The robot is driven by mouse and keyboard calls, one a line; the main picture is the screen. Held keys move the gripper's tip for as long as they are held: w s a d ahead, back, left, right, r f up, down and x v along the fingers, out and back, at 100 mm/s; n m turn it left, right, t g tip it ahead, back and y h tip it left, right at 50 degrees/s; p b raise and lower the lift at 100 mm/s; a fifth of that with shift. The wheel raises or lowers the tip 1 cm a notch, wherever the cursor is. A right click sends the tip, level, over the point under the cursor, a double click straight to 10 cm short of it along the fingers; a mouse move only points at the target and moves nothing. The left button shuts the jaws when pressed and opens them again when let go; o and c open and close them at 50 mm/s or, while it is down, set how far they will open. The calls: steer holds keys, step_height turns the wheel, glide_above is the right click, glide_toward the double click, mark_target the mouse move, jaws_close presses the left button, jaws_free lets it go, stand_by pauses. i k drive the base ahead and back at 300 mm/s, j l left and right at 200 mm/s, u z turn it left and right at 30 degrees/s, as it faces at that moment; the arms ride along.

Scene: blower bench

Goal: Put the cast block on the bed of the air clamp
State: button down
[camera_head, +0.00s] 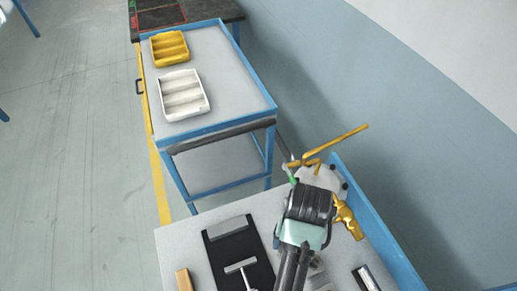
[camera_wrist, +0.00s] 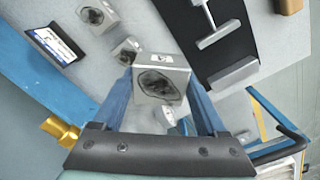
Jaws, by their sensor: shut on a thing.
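In the wrist view my gripper (camera_wrist: 161,84) is shut on a grey cast block (camera_wrist: 160,72) with a dark, rough recess in its face. The block sits between the two blue fingers; its clearance from the table cannot be told. A black bed with a grey end bar and a grey T-shaped piece, which looks like the air clamp (camera_wrist: 211,58), lies to the right of the block. In the head view this clamp (camera_head: 233,246) is left of my arm. My arm hides the fingers and held block there.
Two similar grey blocks (camera_wrist: 97,14) (camera_wrist: 127,51) lie beyond the held one. A farther table holds yellow (camera_head: 169,49) and white trays (camera_head: 182,95).

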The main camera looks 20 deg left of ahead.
mark_target(235, 250)
steer(key=i+u, duration=0.1)
steer(key=u, duration=1)
steer(key=i+l+u, duration=0.1)
steer(key=l, duration=0.2)
steer(key=i+l+u, duration=0.1)
steer(key=l, duration=0.25)
